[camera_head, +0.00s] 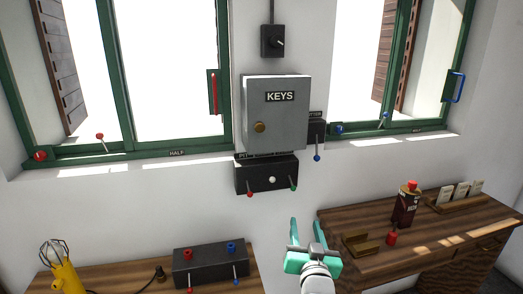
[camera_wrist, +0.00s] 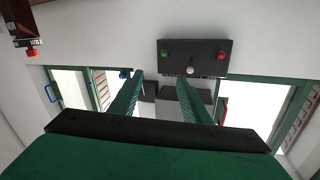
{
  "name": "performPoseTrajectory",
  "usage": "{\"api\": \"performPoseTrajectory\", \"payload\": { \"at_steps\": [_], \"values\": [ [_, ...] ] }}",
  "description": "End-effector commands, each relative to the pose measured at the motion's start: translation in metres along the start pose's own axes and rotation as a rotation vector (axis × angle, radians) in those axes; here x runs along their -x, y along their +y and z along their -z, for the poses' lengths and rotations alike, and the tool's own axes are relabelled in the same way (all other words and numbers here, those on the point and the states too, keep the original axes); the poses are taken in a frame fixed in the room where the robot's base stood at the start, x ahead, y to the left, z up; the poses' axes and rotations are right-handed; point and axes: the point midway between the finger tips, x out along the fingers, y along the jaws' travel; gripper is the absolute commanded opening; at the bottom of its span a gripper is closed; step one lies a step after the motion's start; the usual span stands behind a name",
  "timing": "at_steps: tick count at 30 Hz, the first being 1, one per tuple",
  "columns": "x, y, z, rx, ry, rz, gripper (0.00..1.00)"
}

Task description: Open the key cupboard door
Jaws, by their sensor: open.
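The key cupboard (camera_head: 288,105) is a grey metal box with a black KEYS label (camera_head: 280,96), on the wall between two windows in the head view. Its door looks shut. A round brass knob (camera_head: 260,127) sits low on the door's left side. My gripper (camera_head: 307,228) is open and empty, below and a little right of the cupboard, apart from it. In the wrist view my gripper's two green fingers (camera_wrist: 160,78) stand spread with nothing between them. I cannot make out the knob in that view.
A black control box (camera_head: 266,176) with small levers is right under the cupboard; it shows in the wrist view (camera_wrist: 196,58). A smaller black box (camera_head: 317,129) is at the cupboard's right. A desk (camera_head: 350,215) with a bottle (camera_head: 405,205) stands right, a table with a black switch box (camera_head: 210,266) left.

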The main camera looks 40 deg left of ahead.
Motion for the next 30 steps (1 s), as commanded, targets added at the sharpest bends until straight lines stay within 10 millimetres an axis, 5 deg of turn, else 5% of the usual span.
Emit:
{"api": "performPoseTrajectory", "payload": {
  "at_steps": [9, 15, 21, 30],
  "values": [
    [-0.031, -0.076, 0.132, 0.086, 0.013, 0.16, 0.43],
    [-0.029, -0.117, 0.195, 0.142, 0.012, 0.232, 0.43],
    [-0.025, -0.137, 0.223, 0.172, 0.008, 0.264, 0.43],
    [-0.05, -0.147, 0.225, 0.175, 0.005, 0.27, 0.43]
  ]
}}
